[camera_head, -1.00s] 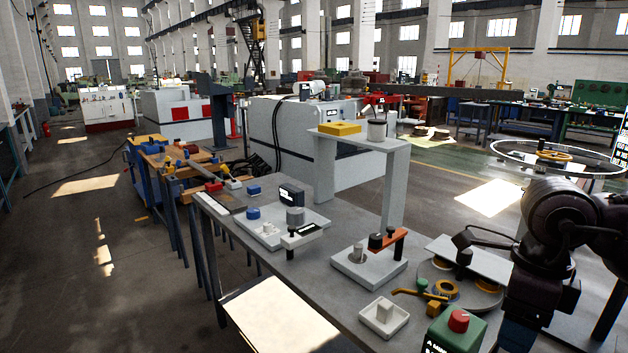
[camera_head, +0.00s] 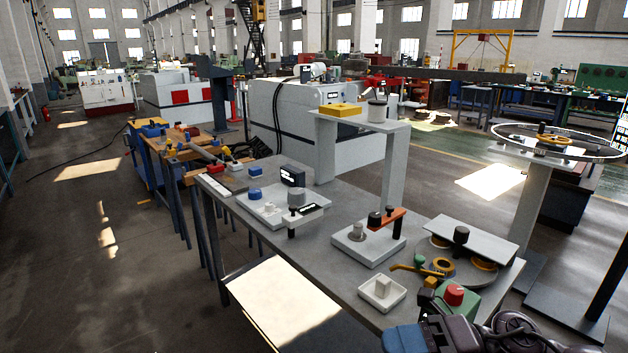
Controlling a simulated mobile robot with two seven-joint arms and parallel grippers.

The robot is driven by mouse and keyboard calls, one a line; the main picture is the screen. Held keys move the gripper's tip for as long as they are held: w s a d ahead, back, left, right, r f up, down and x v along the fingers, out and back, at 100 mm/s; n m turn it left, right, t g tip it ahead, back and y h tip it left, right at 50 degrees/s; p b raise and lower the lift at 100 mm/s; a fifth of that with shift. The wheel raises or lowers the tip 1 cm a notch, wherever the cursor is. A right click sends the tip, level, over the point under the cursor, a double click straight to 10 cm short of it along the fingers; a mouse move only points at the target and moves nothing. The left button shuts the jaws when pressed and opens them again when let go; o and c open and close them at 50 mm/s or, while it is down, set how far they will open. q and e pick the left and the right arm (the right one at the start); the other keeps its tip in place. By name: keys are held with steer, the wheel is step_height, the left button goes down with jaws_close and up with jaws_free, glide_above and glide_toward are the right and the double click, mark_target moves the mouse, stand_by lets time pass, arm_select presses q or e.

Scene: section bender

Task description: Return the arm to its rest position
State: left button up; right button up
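My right arm (camera_head: 470,335) shows low at the bottom right, as dark links with a blue part, in front of the workbench (camera_head: 330,240). Small dark parts (camera_head: 428,300) beside the green box with a red button (camera_head: 454,296) may be my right gripper; its fingers are not clear, and I cannot tell whether it is open or shut. I see nothing held. The arm partly covers the green box. My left gripper and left arm are not in view.
The bench holds a small white tray (camera_head: 382,291), a round grey base with yellow rings (camera_head: 462,272), an orange-armed fixture (camera_head: 368,240) and a raised shelf (camera_head: 365,125). Floor on the left is mostly clear.

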steer(key=w+d+f+m+t+h, duration=0.2)
steer(key=d+f+m+t+h, duration=0.3)
steer(key=m+t, duration=0.55)
steer(key=w+d+f+m+t+h, duration=0.3)
steer(key=f+m+t, duration=0.45)
steer(key=m, duration=0.65)
steer(key=s+d+f+m+g+h, duration=0.3)
steer(key=s+d+f+m+h, duration=0.1)
steer(key=f, duration=0.5)
steer(key=s+d+f+m+g+h, duration=0.2)
steer(key=s+d+f+m+h, duration=0.3)
steer(key=s+f+m, duration=0.4)
steer(key=shift+s+f+g+h, duration=0.4)
steer(key=shift+s+f+h, duration=0.3)
steer(key=shift+s, duration=0.4)
